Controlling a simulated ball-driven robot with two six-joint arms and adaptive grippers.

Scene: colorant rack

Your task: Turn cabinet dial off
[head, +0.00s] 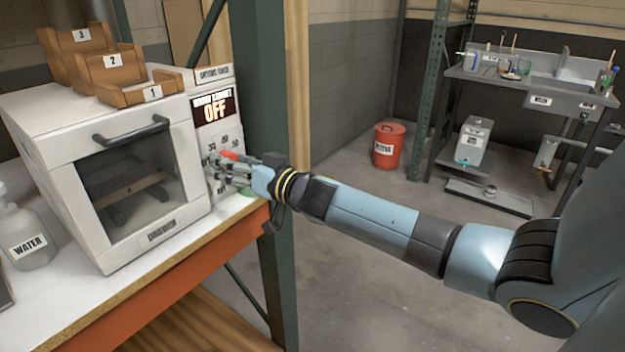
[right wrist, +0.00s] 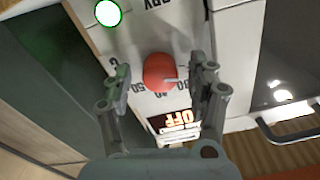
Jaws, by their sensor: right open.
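The white cabinet (head: 75,135) stands on the shelf at the left in the head view. Its display (head: 213,108) reads OFF in the head view, and OFF also shows upside down in the right wrist view (right wrist: 176,119). The red dial (right wrist: 160,73) sits on the cabinet's control panel, with printed numbers around it. In the head view only a bit of the dial (head: 229,155) shows beside the fingers. My right gripper (right wrist: 165,80) is open, with one finger on each side of the dial. I cannot tell whether the fingers touch it. My left gripper is not in view.
A green post (head: 262,80) stands right beside the cabinet. Numbered wooden steps (head: 112,70) sit on top of the cabinet. A water bottle (head: 25,235) stands at its left. A green-rimmed light round (right wrist: 107,13) is on the panel. Open floor lies to the right.

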